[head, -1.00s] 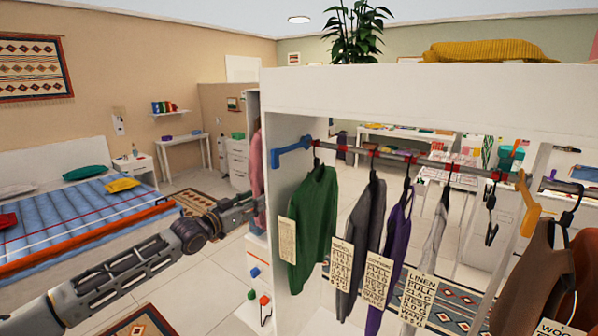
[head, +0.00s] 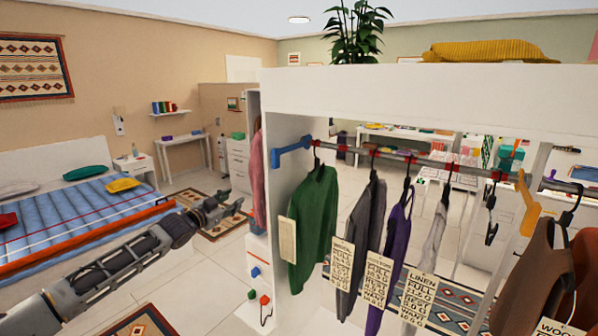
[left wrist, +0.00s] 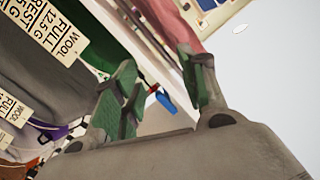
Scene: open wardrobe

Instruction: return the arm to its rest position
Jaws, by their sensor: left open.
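My left gripper (head: 234,203) is in the head view, left of the wardrobe's left side wall (head: 285,215). Its arm comes in from the lower left. The fingers are apart and nothing is between them in the head view. In the left wrist view the two green-padded fingers (left wrist: 160,82) also stand apart and empty. My right gripper is in neither view.
The open wardrobe's rod (head: 410,160) holds several tagged garments, among them a green one (head: 315,235) nearest the left wall. The bed (head: 75,220) is at the left. Floor (head: 205,262) is clear between bed and wardrobe. A plant (head: 356,32) stands on top.

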